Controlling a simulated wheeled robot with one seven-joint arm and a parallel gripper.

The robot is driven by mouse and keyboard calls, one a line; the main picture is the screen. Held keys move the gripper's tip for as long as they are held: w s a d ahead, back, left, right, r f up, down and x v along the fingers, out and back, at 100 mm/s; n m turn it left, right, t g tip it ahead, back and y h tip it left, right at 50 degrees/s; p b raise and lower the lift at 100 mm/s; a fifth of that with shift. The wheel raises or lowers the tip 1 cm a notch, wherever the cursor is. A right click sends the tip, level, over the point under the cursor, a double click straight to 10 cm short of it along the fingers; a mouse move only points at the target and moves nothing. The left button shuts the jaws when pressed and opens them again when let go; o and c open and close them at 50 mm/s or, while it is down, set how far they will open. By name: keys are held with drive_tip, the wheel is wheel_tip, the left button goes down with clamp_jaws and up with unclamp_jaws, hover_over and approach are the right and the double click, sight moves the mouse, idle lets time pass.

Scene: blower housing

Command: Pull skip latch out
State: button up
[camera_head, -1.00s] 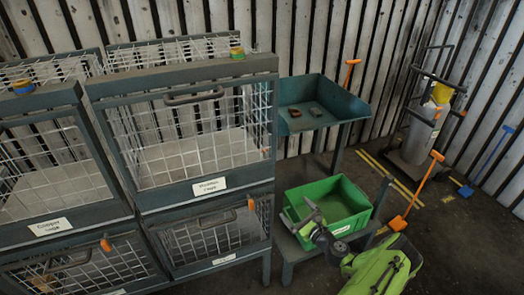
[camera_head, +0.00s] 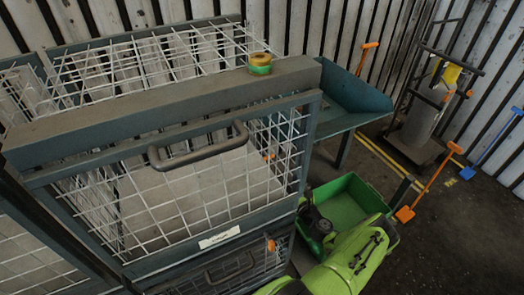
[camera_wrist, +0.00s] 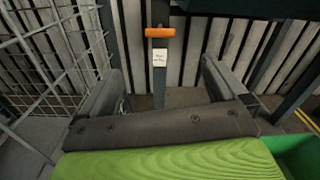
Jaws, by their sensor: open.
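In the wrist view an orange handle (camera_wrist: 160,32), which looks like the latch, sits crosswise on a dark upright post (camera_wrist: 158,88). A small white label (camera_wrist: 159,57) hangs below it, too small to read. My gripper (camera_wrist: 165,82) is open and empty; its two fingers stand apart on either side of the post, with the handle ahead and higher in the picture. In the head view my gripper (camera_head: 314,222) is partly hidden beside the cage. The blue-green skip-like tray (camera_head: 350,98) stands behind, partly covered by the cage.
A wire cage (camera_head: 180,200) with a grey handle (camera_head: 200,150) fills the left; its mesh (camera_wrist: 60,50) is close to my left finger. A green crate (camera_head: 352,202) lies below my arm. A hand truck (camera_head: 425,125) and orange shovel (camera_head: 428,185) stand right, with open floor.

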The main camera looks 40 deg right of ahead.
drive_tip(key=b+x, duration=0.4)
drive_tip(key=x, duration=1.1)
drive_tip(key=shift+w, duration=0.15)
drive_tip(key=shift+c, duration=0.2)
